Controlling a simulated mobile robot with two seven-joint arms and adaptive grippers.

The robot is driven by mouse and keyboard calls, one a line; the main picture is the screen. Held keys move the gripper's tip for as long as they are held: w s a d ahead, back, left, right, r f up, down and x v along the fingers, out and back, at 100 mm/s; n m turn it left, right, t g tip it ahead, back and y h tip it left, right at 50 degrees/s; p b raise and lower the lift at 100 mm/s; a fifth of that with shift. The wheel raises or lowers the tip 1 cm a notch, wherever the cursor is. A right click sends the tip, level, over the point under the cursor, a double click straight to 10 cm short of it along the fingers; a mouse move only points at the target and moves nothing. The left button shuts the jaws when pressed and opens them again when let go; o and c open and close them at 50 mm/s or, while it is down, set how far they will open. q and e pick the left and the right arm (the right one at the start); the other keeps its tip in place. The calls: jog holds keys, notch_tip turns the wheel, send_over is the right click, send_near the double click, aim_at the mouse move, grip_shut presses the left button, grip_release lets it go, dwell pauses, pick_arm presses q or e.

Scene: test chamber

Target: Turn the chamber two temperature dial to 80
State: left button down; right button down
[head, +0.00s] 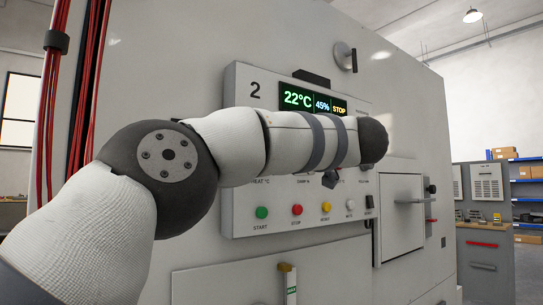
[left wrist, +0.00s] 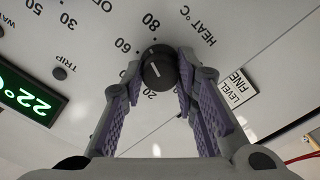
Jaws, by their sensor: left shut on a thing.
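The chamber two panel (head: 245,85) carries a big "2" and a display (head: 312,101) reading 22°C, 45% and STOP. My left arm crosses in front of it and hides the dials in the head view. In the left wrist view, the black HEAT °C dial (left wrist: 157,72) has 20, 60 and 80 printed around it, with some marks hidden by a finger. A short white line shows on its face; its exact reading is unclear. My left gripper (left wrist: 160,60) is shut on this dial, one purple-padded finger on each side. My right gripper is not in view.
Green start (head: 262,212), red stop (head: 297,209) and yellow (head: 326,208) buttons sit below the arm. A handle (head: 354,60) sticks out above the panel.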

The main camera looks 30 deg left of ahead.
pick_arm(q)
jog(key=shift+s+a+r+m, duration=0.1)
jog(key=shift+r+m, duration=0.1)
jog(key=shift+m, duration=0.4)
jog(key=shift+s+a+r+m, duration=0.1)
jog(key=shift+r+m, duration=0.05)
jog(key=shift+m, duration=0.75)
jog(key=c, duration=1.2)
grip_release()
jog(key=shift+w, duration=0.1)
jog(key=shift+c, duration=0.2)
jog(key=v, duration=1.1)
jog(key=shift+s+d+f, duration=0.2)
jog(key=shift+d, duration=0.15)
